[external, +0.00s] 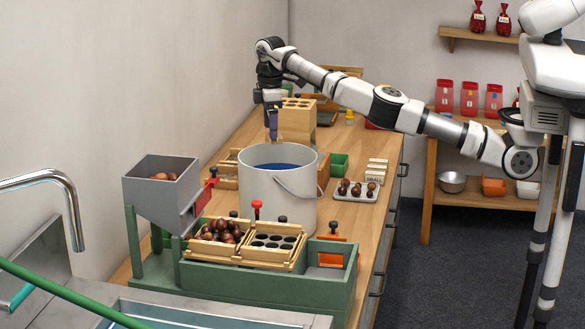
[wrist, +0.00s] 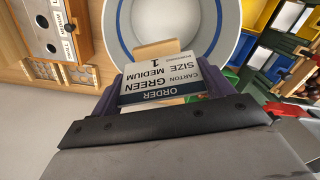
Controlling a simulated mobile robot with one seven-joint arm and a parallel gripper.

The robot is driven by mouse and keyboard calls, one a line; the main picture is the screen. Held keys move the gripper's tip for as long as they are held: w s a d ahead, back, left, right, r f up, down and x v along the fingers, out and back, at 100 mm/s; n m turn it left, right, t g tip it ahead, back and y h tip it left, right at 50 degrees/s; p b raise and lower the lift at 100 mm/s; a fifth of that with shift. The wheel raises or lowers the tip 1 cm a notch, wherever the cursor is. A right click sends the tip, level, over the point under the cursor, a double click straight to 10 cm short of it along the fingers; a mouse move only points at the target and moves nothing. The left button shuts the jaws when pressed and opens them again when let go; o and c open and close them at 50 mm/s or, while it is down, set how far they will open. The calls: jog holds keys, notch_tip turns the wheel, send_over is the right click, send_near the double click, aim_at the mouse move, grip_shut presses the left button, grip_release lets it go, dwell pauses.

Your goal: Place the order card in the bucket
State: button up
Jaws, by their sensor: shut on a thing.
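The order card (wrist: 160,78), a white label with a dark band reading ORDER, CARTON GREEN, SIZE MEDIUM, 1, is between the purple fingers of my gripper (wrist: 165,82) in the wrist view. My gripper is shut on it. Pale wood shows at the card's far and near edges. The white bucket (external: 268,192), blue inside with a wire handle, stands on the bench. In the external view my gripper (external: 272,127) is above the bucket's far side, pointing down; the card cannot be made out there. In the wrist view the bucket's blue-lined rim (wrist: 118,40) lies beyond the card.
A wooden block (external: 298,122) shows right beside my gripper. Around the bucket stand a grey hopper (external: 160,186), a green station (external: 270,285) with chestnut trays, a small plate of chestnuts (external: 357,190) and a green bin (external: 339,165). Shelves stand at the right.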

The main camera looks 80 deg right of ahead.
notch_tip(320, 180, down, 25)
jog(key=p, duration=0.3)
jog(key=shift+s+d+r, duration=0.1)
jog(key=shift+r, duration=0.1)
jog(key=shift+f, duration=0.2)
jog(key=o, duration=0.9)
notch_tip(320, 180, up, 12)
jog(key=shift+r+b, duration=0.2)
jog(key=shift+b, duration=0.95)
